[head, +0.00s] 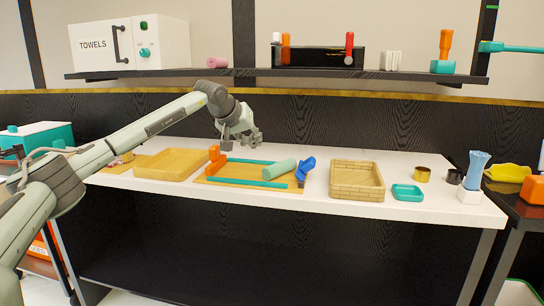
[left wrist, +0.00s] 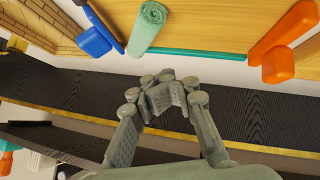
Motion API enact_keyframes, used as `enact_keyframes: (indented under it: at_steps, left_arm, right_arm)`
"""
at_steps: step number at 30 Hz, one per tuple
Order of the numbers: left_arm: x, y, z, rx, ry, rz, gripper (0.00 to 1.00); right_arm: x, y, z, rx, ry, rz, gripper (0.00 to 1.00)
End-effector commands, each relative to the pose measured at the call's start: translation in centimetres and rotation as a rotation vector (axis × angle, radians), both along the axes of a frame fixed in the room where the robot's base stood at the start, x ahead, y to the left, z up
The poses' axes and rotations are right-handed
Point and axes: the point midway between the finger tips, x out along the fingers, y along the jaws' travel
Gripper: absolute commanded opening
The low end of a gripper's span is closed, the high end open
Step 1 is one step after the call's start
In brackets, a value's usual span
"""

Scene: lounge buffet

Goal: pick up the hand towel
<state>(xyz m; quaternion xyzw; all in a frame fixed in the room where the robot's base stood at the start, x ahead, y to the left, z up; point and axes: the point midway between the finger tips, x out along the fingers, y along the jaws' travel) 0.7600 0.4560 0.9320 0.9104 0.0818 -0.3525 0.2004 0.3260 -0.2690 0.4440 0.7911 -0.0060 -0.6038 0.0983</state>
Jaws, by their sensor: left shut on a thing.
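A rolled green hand towel (head: 281,169) lies on the wooden tray with teal edges (head: 240,182). It also shows in the left wrist view (left wrist: 148,28), above the fingertips and apart from them. My left gripper (head: 250,137) is over the back edge of the white counter, behind that tray. In the left wrist view its fingers (left wrist: 168,85) are drawn together. The thing between them cannot be made out. A small pink roll (head: 217,62) lies on the shelf above. My right gripper is in neither view.
On the white counter (head: 330,207), a blue object (head: 305,168) lies right of the towel and an orange one (head: 214,153) stands left. A plain wooden tray (head: 172,164) and a woven basket (head: 357,181) flank them. The dark shelf (head: 400,76) overhangs behind.

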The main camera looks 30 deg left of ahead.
Motion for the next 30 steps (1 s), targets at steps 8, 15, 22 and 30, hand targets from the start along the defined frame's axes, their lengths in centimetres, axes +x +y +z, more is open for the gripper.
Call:
enact_keyframes:
  at_steps: [8,15,22,30]
  left_arm:
    - [-2.9,1.8,2.2,0.0,-0.001,0.0,0.0]
    - [-3.3,2.0,2.5,-0.001,-0.002,-0.002,0.0]
    - [-3.3,2.0,2.5,-0.001,-0.003,-0.002,0.2]
    - [-3.3,2.0,2.5,-0.001,-0.003,-0.002,0.54]
  right_arm:
    - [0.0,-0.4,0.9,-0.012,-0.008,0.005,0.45]
    - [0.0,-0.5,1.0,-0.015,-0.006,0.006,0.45]
    - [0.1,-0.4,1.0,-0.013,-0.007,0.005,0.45]
    - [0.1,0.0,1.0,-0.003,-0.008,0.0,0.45]
